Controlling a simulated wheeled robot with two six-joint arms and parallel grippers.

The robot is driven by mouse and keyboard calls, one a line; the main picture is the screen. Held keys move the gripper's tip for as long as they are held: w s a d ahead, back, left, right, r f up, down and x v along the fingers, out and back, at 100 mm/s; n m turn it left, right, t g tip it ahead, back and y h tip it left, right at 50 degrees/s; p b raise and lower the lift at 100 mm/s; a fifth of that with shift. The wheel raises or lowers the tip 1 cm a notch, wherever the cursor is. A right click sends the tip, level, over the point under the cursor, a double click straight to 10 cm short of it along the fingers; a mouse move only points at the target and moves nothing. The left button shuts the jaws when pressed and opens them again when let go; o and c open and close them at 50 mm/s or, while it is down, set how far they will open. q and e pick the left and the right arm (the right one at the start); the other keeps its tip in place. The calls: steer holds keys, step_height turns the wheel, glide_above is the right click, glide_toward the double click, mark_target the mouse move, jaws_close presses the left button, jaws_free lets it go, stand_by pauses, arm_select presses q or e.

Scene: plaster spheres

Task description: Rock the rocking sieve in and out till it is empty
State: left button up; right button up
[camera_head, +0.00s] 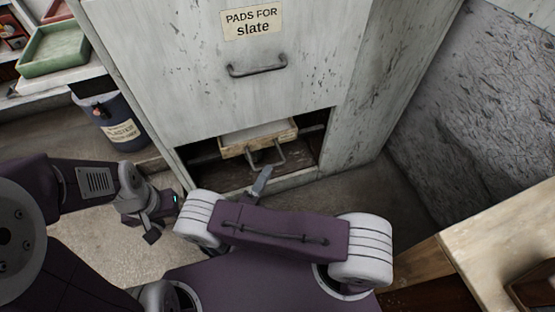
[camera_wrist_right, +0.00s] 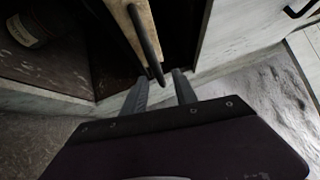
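The rocking sieve (camera_head: 232,150) is a shallow wooden-framed tray in the low opening of the cabinet, with a pale top. Its metal bar handle (camera_head: 281,155) faces out; in the right wrist view the handle (camera_wrist_right: 145,42) is a dark bar on the wooden frame (camera_wrist_right: 124,22). My right gripper (camera_head: 264,179) is just in front of the handle. In its wrist view the fingers (camera_wrist_right: 160,80) are apart, with the handle's near end between or just beyond their tips; contact is unclear. My left gripper (camera_head: 163,225) hangs left of the opening, above the floor, its fingers unclear. The sieve's contents cannot be made out.
The cabinet front (camera_head: 200,70) has a "PADS FOR slate" label (camera_head: 251,22) and a handle (camera_head: 257,70) above the opening. A dark labelled bin (camera_head: 112,120) stands left, below a green tray (camera_head: 52,50). A wooden table (camera_head: 500,245) is at right.

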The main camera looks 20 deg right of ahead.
steer(key=b+x, duration=0.2)
steer(key=x, duration=0.4)
steer(key=shift+w+d, duration=0.2)
steer(key=shift+d, duration=0.05)
steer(key=shift+c, duration=0.3)
jaws_close()
steer(key=shift+r, duration=0.1)
steer(key=shift+w, duration=0.1)
stand_by(0.6)
